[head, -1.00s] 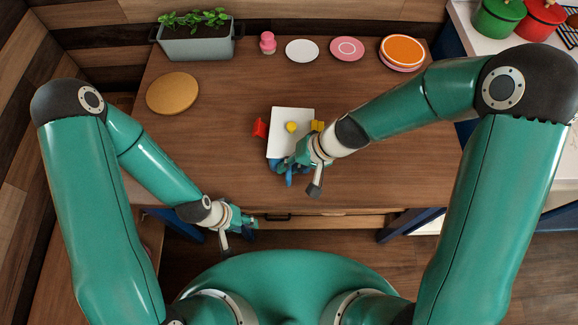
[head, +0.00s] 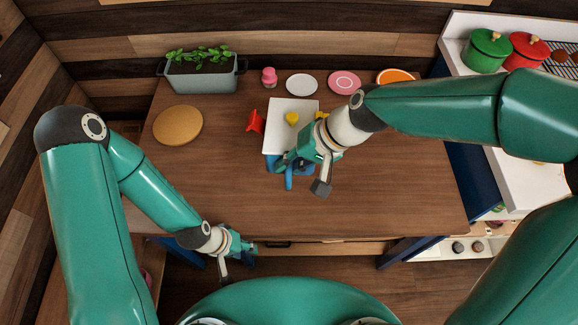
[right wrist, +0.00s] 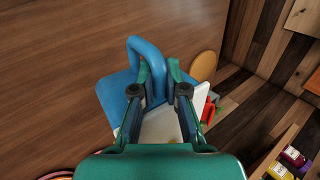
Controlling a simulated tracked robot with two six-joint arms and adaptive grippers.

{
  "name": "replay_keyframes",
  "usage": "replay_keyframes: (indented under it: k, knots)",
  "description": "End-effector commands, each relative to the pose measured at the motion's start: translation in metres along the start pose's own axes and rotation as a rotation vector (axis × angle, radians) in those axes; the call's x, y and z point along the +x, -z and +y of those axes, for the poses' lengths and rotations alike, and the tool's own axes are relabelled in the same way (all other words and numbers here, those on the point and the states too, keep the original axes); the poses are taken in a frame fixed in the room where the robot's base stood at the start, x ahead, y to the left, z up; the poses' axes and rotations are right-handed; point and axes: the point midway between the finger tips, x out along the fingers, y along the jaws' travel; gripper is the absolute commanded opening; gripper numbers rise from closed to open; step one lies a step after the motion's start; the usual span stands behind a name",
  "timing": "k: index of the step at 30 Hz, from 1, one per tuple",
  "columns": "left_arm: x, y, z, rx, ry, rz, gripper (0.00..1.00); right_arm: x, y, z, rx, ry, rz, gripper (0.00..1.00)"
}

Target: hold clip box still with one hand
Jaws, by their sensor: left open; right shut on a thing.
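The clip box (head: 282,142) is a white block with a yellow knob (head: 291,118) on top, a red clip (head: 256,122) at its left, a yellow piece (head: 321,115) at its right and blue parts at its near side. My right gripper (head: 288,166) is shut on the blue loop handle, which stands between its fingertips in the right wrist view (right wrist: 155,70). The white block also shows there (right wrist: 160,125), partly hidden by my fingers. Whether the box touches the table is unclear. My left gripper (head: 245,254) is open and empty at the table's front edge, apart from the box.
The brown table (head: 220,190) is clear around the box. A round wooden board (head: 178,125) lies at left, a planter (head: 202,76) and pink bottle (head: 269,77) behind. A white plate (head: 301,83), pink plate (head: 344,82) and orange plate (head: 396,76) line the back.

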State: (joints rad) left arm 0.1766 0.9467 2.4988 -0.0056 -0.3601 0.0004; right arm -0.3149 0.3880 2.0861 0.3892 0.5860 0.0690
Motion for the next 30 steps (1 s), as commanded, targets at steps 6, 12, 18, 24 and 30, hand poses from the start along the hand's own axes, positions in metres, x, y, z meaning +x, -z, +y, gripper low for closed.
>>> replay_keyframes:
  k: [6,12,18,24,30]
  knots:
    - [0.000,0.000,0.000,0.000,0.000,0.000,0.43,0.000,0.000,0.000,-0.001,0.001,0.001,0.00]
    - [0.007,0.000,-0.003,0.000,0.000,0.000,0.43,0.007,0.000,0.004,-0.001,0.001,0.001,0.00]
    - [0.019,0.000,-0.007,0.000,0.000,0.000,0.43,0.018,0.000,0.012,-0.001,0.001,0.001,0.00]
    - [0.030,0.000,-0.011,0.000,0.000,0.000,0.43,0.028,0.000,0.018,-0.001,0.001,0.001,0.00]
    - [0.040,0.000,-0.015,0.000,0.000,0.000,0.43,0.038,0.000,0.025,-0.001,0.001,0.001,0.00]
